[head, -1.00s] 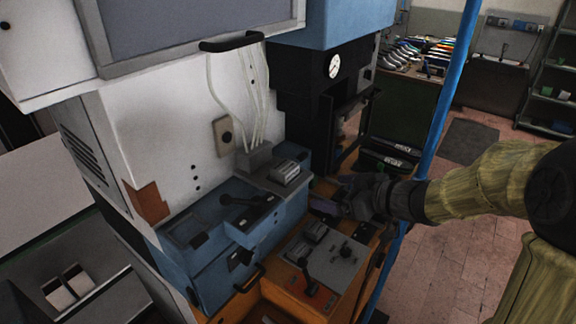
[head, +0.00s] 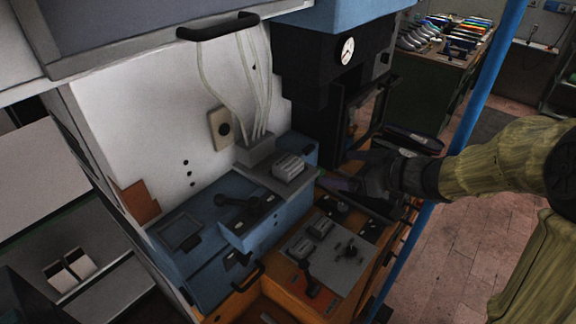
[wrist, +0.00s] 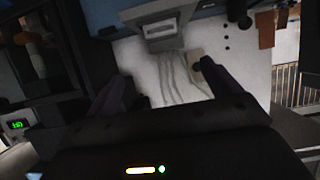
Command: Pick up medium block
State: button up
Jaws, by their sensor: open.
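No block is marked as the medium one. A grey ribbed block (head: 289,166) sits on the blue machine top. It seems to be the grey block-like part (wrist: 160,30) at the top of the wrist view. Two smaller grey ribbed pieces, one (head: 320,228) behind the other (head: 300,248), sit on the grey panel. My gripper (head: 328,183) is to the right of the ribbed block on the blue top, its fingers pointing left and dark against the machine. In the wrist view my gripper (wrist: 165,82) has its fingers apart with nothing between them.
A blue pole (head: 462,120) stands close to my arm. The black press with a dial (head: 347,51) rises behind my gripper. Hoses (head: 250,90) run down the white panel to a grey box. Levers (head: 310,280) stick up from the control panel. Open floor lies right.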

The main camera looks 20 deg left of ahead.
aim_at(290, 163)
jog(key=shift+a, duration=0.1)
jog(key=p+x, duration=0.2)
jog(key=x, duration=1)
jog(key=shift+f, duration=0.25)
jog(key=shift+s+r, duration=0.1)
jog(key=shift+s, duration=0.1)
jog(key=p+x, duration=0.2)
jog(key=x, duration=0.3)
jog(key=shift+s, duration=0.2)
jog(key=shift+w+a+f, duration=0.15)
jog(key=shift+f, duration=0.15)
jog(key=c, duration=1.3)
